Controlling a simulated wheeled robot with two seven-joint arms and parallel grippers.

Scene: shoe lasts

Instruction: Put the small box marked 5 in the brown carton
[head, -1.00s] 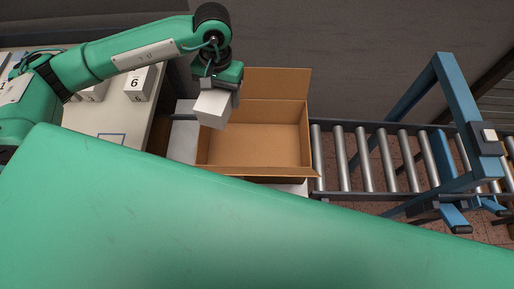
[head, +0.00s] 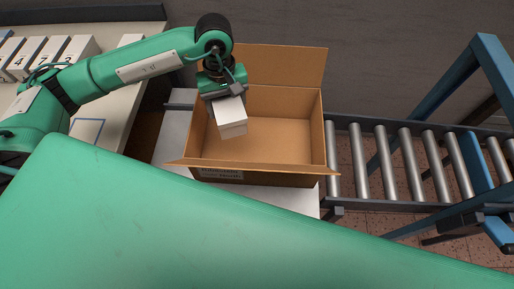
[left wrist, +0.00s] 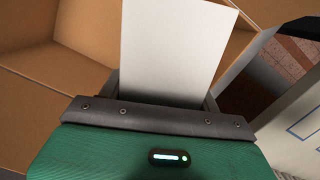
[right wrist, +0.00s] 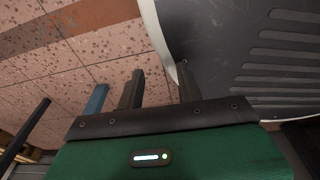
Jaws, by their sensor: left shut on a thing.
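My left gripper (head: 224,95) is shut on a small white box (head: 231,117), which also fills the middle of the left wrist view (left wrist: 175,50). No number shows on the faces in view. The box hangs tilted over the left part of the open brown carton (head: 285,115). In the head view it overlaps the carton's opening; how far down it reaches is hard to tell. The carton's flaps are folded outward. My right gripper (right wrist: 160,88) shows only in the right wrist view, with its fingers apart and nothing between them.
The carton stands on a pale stand (head: 172,140) beside a roller conveyor (head: 385,165) with a blue frame (head: 450,85). A table at the left (head: 115,85) holds several white boxes (head: 45,55). The carton's floor looks empty.

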